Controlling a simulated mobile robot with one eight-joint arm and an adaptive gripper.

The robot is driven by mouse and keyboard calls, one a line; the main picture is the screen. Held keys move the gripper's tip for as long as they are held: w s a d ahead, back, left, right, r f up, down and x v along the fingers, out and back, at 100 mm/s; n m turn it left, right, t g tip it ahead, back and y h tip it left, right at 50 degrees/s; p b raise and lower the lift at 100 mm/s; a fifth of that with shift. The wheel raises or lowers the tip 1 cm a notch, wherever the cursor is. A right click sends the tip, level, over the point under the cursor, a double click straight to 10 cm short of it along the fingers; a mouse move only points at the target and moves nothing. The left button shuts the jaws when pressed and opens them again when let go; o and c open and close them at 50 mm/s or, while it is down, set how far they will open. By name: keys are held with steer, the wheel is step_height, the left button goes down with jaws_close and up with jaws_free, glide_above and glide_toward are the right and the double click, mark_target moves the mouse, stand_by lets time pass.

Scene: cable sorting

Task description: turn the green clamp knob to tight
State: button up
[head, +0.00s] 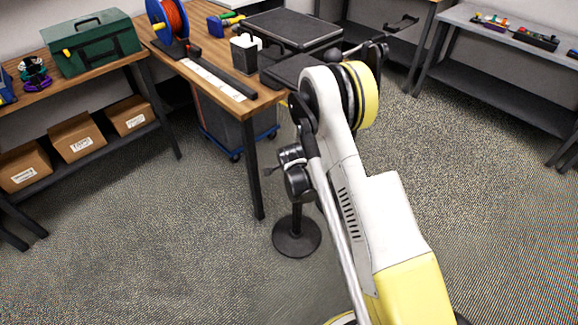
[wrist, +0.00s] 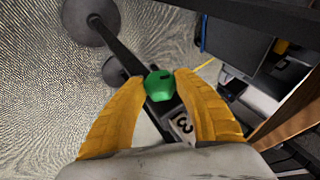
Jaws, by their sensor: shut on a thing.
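The green clamp knob (wrist: 159,86) sits in the middle of the wrist view, with a dark mark on its face. My gripper (wrist: 160,80) has its two yellow fingers on either side of the knob, shut on it. Behind the knob is a black pole (wrist: 118,45), and a pale label with a dark "3" (wrist: 184,125) is just below it. In the head view the knob and my fingertips are hidden or too small to tell; a black stand with a round base (head: 297,236) stands on the floor beside my arm.
A wooden workbench (head: 262,97) with a red cable spool (head: 175,18) stands behind the stand, with a grey bin (head: 225,120) under it. A shelf with boxes (head: 76,137) is at left, a grey table (head: 490,30) at right. The foreground floor is open.

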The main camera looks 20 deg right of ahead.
steer(key=o, duration=1.1)
steer(key=shift+o, duration=0.2)
steer(key=v, duration=1.2)
